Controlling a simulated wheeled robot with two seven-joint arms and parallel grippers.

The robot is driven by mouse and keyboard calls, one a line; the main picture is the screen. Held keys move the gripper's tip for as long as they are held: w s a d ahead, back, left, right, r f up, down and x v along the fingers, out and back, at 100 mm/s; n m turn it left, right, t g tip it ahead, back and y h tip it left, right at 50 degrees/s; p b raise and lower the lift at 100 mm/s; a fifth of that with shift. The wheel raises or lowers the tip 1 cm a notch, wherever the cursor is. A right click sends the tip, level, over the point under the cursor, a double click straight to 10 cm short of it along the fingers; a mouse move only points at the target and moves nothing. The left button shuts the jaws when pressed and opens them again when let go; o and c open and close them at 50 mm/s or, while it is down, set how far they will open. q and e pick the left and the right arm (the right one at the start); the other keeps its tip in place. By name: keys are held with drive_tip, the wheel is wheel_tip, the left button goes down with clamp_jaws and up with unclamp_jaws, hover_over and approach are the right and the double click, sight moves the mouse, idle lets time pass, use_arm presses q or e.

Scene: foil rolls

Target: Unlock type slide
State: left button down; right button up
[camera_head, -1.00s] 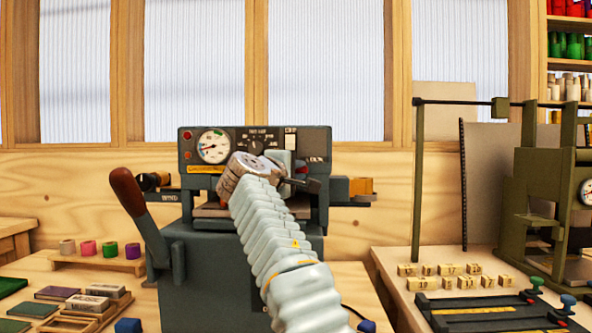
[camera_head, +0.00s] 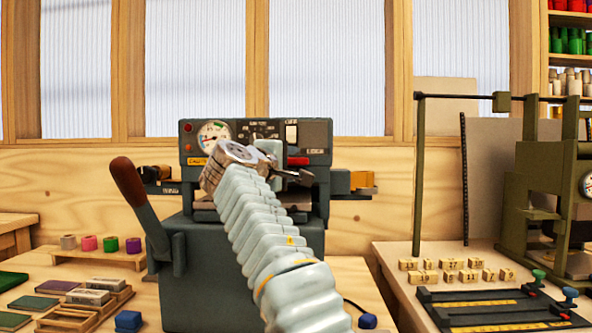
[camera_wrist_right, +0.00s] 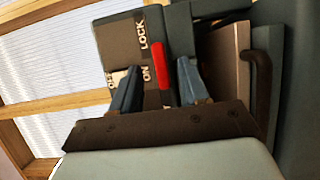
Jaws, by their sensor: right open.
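The dark grey press (camera_head: 190,260) stands in the middle, with a gauge, a dial and switches on its panel. On the panel's right a red bar (camera_head: 298,161) shows; in the right wrist view this red bar (camera_wrist_right: 158,58) lies beside the word LOCK. My right gripper (camera_head: 298,178) is in front of the panel, its arm crossing the press front. In the right wrist view the gripper (camera_wrist_right: 160,78) is open, with the red bar between its two fingers; I cannot tell whether they touch it. My left gripper is not in view.
A brown-handled lever (camera_head: 128,181) rises at the press's left. Coloured foil rolls (camera_head: 110,244) stand on a wooden rack at left. Small numbered type blocks (camera_head: 448,264) lie on the right table beside an olive press frame (camera_head: 540,190).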

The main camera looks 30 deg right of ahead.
drive_tip(key=b+v, duration=0.2)
drive_tip(key=v, duration=0.8)
drive_tip(key=shift+w, duration=0.1)
